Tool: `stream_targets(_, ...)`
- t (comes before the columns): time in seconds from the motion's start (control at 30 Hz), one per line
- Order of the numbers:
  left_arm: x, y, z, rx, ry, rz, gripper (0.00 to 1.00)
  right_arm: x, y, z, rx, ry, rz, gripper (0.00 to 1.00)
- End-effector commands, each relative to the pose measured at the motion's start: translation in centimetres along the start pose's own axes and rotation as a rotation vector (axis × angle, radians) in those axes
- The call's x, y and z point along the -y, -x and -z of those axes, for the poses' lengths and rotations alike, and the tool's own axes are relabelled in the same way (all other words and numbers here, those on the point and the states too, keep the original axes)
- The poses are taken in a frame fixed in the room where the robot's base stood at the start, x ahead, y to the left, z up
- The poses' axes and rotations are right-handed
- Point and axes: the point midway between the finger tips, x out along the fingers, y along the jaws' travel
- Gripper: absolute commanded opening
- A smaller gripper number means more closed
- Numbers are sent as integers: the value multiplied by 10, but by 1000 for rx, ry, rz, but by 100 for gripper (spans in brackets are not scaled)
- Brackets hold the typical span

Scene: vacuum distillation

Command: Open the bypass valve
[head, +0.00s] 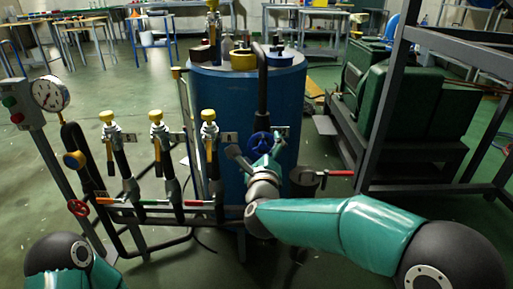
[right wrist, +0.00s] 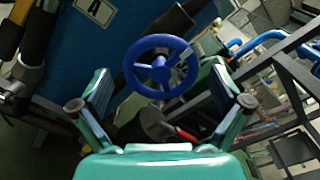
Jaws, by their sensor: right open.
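A blue handwheel valve (head: 261,141) sits on a pipe at the front right of the blue tank. No readable label names it as the bypass valve. In the right wrist view the blue handwheel (right wrist: 161,66) shows whole, with spokes and a hub, between the fingers. My right gripper (head: 259,157) is open just in front of the handwheel, with a finger on either side. The fingers appear clear of the rim, and the gap in depth is hard to judge. Part of my left arm shows at the lower left, but its gripper is out of the picture.
The blue tank (head: 232,95) stands behind the valve. Several yellow-topped valves (head: 157,118) line the pipe rack at left, with a red handwheel (head: 78,208) and a gauge (head: 50,93). A red lever (head: 340,173) is right of the gripper. A dark metal frame (head: 384,90) stands at right.

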Motion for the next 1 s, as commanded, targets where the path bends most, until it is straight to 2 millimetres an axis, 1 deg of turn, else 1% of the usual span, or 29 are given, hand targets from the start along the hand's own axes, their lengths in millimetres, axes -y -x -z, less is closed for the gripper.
stream_targets(0.03,0,-1,0,0,0,0,40,0,-6,1,-1,-1,0,100)
stream_targets(0.1,0,-1,0,0,0,0,40,0,-12,0,0,-1,1,100)
stream_targets(0.2,0,-1,0,0,0,0,40,0,-16,0,0,0,-1,100)
stream_targets(0.5,0,-1,0,0,0,0,40,0,-18,0,0,0,-1,100)
stream_targets(0.57,0,-1,0,0,0,0,40,0,-18,0,0,0,-1,92)
stream_targets(0.6,0,-1,0,0,0,0,40,0,-18,0,0,0,-1,85)
stream_targets(0.83,0,-1,0,0,0,0,40,0,-18,0,0,0,-1,47)
stream_targets(0.87,0,-2,-1,2,-4,0,40,-13,-17,-13,4,0,-3,47)
stream_targets(0.9,0,-1,0,0,-1,0,40,-8,-17,-8,2,2,-4,48)
stream_targets(1.0,1,-1,0,0,0,0,40,-6,-17,-3,1,9,-9,48)
